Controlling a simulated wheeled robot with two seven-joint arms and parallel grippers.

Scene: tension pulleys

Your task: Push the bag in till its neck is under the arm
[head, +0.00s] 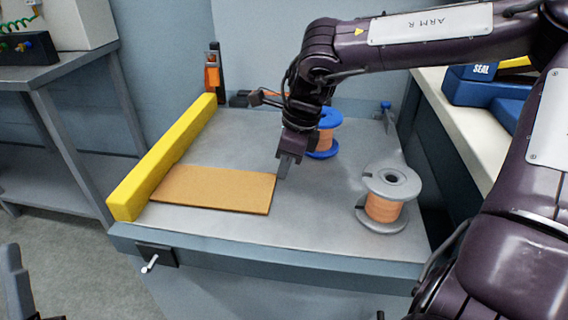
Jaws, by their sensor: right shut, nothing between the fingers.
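I see no bag that I can make out. A blue sealer marked SEAL (482,72) stands on the pale bench at the right, with a yellow-topped part at its upper edge, cut off by the frame. My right gripper (284,168) is shut and empty, pointing down at the right edge of a flat tan board (215,188). Its tips are at or very near that edge; I cannot tell if they touch. The board lies on the grey table with its left end by a yellow rail (165,155). A grey shape at the lower left may be part of my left gripper (16,282), mostly cut off.
A grey spool of copper wire (387,197) stands at the table's right front. A blue wire spool (325,134) stands behind my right gripper. A small crank (151,263) sticks out at the front edge. The table is bare between board and grey spool.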

